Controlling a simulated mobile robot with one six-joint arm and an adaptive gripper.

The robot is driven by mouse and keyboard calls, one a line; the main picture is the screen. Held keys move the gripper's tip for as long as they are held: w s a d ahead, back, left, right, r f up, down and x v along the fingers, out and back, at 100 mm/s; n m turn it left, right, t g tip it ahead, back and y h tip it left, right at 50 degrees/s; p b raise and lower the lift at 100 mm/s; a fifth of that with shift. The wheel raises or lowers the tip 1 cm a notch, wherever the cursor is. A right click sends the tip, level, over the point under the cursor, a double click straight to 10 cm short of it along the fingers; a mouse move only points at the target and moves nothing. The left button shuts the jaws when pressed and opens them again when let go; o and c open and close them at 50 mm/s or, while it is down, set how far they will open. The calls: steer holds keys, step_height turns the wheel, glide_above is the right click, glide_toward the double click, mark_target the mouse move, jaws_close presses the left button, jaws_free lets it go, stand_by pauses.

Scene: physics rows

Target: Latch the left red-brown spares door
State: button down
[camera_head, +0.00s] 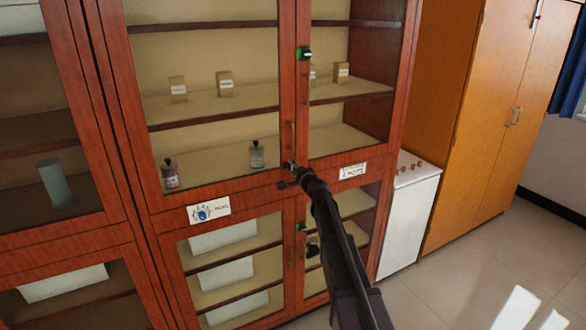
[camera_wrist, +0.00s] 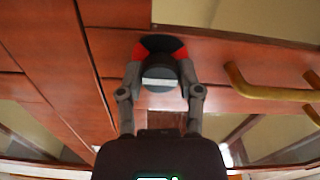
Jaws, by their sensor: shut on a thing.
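The red-brown glass door (camera_head: 203,187) left of the middle seam appears flush with its frame in the head view. In the wrist view, a round grey knob (camera_wrist: 160,77) with a pale bar across its face stands on a red-and-black disc (camera_wrist: 160,44). My gripper (camera_wrist: 161,90) is shut on this knob, one finger on each side. In the head view, my gripper (camera_head: 290,174) is at the door's lower right corner and hides most of the knob. A brass handle (camera_head: 291,138) is just above it; the handle also shows in the wrist view (camera_wrist: 265,92).
Another knob with green showing (camera_head: 304,53) is higher on the seam. Lower glass doors have a green-marked knob (camera_head: 301,227) and a dark knob (camera_head: 312,249). A white cabinet (camera_head: 410,220) and orange wardrobe (camera_head: 480,120) stand right. Floor at the lower right is clear.

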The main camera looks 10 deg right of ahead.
steer(key=shift+w, duration=0.1)
steer(key=shift+c, duration=1.3)
jaws_free()
steer(key=v, duration=1.2)
